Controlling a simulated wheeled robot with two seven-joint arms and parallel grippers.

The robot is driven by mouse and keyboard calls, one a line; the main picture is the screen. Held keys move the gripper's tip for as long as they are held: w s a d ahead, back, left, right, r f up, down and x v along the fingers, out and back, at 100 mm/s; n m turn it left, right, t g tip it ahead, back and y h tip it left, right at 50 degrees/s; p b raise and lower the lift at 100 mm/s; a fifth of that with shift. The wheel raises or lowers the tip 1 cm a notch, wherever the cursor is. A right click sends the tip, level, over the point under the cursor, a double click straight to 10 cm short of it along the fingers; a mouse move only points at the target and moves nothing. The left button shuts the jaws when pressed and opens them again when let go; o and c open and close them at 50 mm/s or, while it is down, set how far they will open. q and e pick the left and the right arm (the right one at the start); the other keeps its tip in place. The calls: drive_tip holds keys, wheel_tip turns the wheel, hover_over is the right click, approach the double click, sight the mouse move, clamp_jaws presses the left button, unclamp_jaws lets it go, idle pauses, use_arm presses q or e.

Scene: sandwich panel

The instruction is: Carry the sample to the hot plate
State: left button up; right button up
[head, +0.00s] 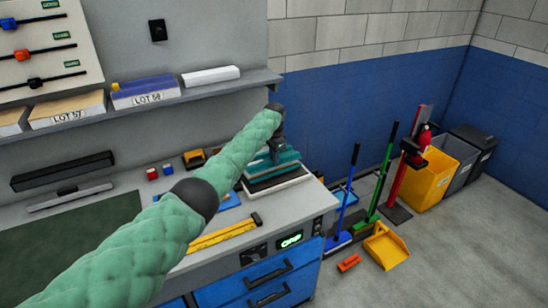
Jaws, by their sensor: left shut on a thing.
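My left arm, in a green padded sleeve, reaches across the counter. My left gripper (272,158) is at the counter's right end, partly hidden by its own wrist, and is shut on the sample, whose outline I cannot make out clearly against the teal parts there. Directly below is a flat slab (278,182) with pale and dark layers, which looks like the hot plate. I cannot tell whether the sample touches it. My right gripper is not in view.
A yellow bar (222,236) lies near the counter's front edge. A shelf (150,104) with labelled boxes runs above. Blue drawers (255,285) are below. Brooms (347,195) and bins (432,178) stand to the right.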

use_arm(q)
drive_tip(key=shift+f, duration=0.3)
idle(0.6)
drive_tip(key=o, duration=1)
drive_tip(key=shift+b, duration=0.3)
